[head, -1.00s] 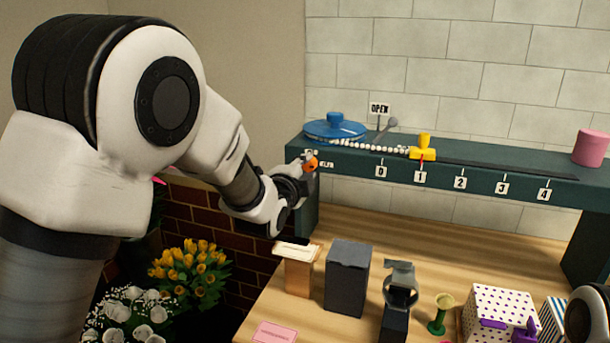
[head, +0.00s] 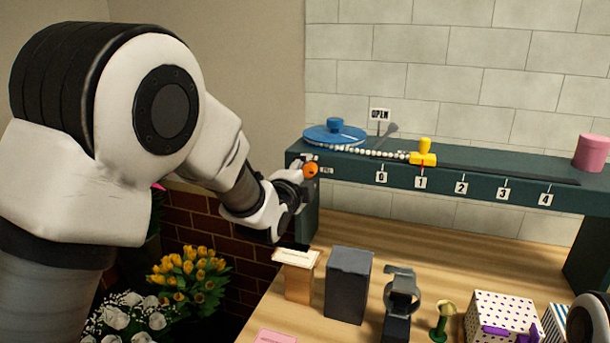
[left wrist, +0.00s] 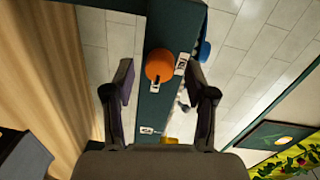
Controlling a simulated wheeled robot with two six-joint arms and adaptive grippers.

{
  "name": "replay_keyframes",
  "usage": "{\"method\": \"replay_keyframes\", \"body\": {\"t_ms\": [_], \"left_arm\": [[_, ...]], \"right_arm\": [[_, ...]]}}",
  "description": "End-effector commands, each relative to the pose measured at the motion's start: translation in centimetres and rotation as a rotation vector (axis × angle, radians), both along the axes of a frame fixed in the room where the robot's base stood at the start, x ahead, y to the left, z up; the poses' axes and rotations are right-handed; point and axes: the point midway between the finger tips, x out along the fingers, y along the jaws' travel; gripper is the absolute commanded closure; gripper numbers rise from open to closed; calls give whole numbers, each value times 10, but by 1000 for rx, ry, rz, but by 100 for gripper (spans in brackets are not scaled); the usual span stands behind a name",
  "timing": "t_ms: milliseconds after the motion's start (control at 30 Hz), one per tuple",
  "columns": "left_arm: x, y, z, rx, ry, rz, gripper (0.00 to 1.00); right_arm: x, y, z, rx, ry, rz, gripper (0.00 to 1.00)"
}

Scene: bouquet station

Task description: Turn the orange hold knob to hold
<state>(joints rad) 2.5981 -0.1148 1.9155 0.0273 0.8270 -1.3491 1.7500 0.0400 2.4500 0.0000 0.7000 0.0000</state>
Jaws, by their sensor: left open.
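The orange hold knob (head: 311,169) is on the front face of the green shelf beam (head: 345,166), near its left end. In the left wrist view the round knob (left wrist: 159,65) shows between my fingers, with a small white label on its right side and another below it. I cannot read which setting it points to. My left gripper (head: 303,172) is at the knob from the left. In the left wrist view my left gripper (left wrist: 161,78) is open, with a finger on either side of the knob and visible gaps. My right gripper is not in view.
On the shelf are a blue disc (head: 335,134), a bead string, a yellow slider (head: 423,155) by mark 1, an OPEN sign (head: 380,115) and a pink cylinder (head: 592,153). Below on the counter stand a dark box (head: 348,285), a watch stand and a dotted box (head: 500,312).

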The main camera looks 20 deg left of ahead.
Motion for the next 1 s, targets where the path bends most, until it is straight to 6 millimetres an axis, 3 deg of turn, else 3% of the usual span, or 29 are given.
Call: {"method": "replay_keyframes", "body": {"t_ms": [167, 500, 600, 1000], "left_arm": [[-13, 0, 1, 0, 1, 0, 44], [-95, 3, 6, 2, 0, 0, 44], [-111, 4, 7, 1, 0, 0, 44], [-119, 4, 7, 0, 0, 0, 44]], "right_arm": [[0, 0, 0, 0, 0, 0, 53], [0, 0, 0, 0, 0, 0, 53], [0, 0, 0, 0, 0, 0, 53], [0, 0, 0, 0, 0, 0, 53]]}}
